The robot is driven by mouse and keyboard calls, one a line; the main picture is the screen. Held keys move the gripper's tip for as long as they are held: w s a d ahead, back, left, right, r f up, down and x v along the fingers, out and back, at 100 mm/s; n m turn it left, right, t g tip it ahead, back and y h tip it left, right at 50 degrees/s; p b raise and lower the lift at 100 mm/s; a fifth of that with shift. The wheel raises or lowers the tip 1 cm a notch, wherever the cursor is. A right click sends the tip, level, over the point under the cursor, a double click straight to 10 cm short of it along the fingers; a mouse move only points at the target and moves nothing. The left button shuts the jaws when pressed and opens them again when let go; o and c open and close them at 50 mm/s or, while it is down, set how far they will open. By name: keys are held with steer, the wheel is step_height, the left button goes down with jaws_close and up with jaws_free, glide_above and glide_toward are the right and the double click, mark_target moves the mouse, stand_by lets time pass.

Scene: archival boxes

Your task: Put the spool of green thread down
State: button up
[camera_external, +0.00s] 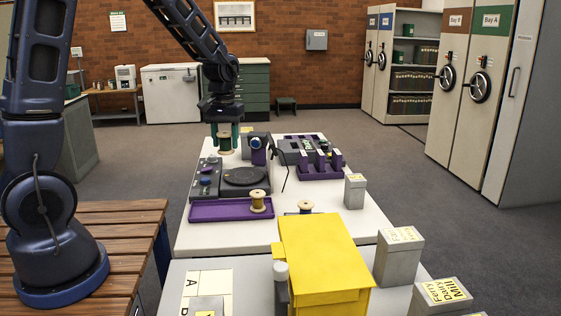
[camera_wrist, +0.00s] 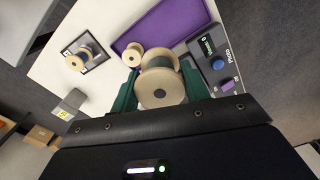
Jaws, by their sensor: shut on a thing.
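My gripper (camera_external: 224,141) is at the far end of the white table, above its surface, with green fingers pointing down. It is shut on a pale wooden spool (camera_external: 225,145), held between the fingers. In the wrist view the same spool (camera_wrist: 159,88) sits between the two fingers, its round end facing the camera. Its thread is mostly hidden and its colour is hard to tell. A second spool (camera_external: 258,201) stands on the purple tray (camera_external: 215,211). A third spool (camera_external: 305,206) stands near it on a dark-bordered square (camera_wrist: 93,68), partly hidden behind the yellow box in the external view.
A grey device with a round dark plate (camera_external: 245,177) and a control panel (camera_external: 206,180) stands below my gripper. A purple rack (camera_external: 320,168) is to the right. A yellow box (camera_external: 325,255) and grey labelled boxes (camera_external: 398,258) stand at the near end. Bare table shows around the tray.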

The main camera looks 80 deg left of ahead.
steer(key=f, duration=2)
steer(key=shift+w, duration=0.3)
steer(key=o, duration=1)
steer(key=shift+f, duration=0.1)
step_height(320, 180, up, 12)
steer(key=r, duration=0.1)
steer(key=w+d+r+m+t, duration=0.1)
steer(key=w+d+r+m, duration=0.15)
steer(key=d+r, duration=0.65)
steer(key=s+d+r+m+t, duration=0.15)
steer(key=d+r+m, duration=0.25)
steer(key=d+r, duration=0.65)
steer(key=s+d+r+m+t, duration=0.1)
steer(key=s+d+r+m, duration=0.2)
steer(key=s+d, duration=0.4)
steer(key=s+d+r+m+t, duration=0.1)
steer(key=s+d+r+m, duration=0.2)
steer(key=s+d, duration=0.4)
steer(key=shift+d+r+m, duration=0.4)
steer(key=shift+d+m, duration=0.05)
steer(key=shift+d, duration=0.6)
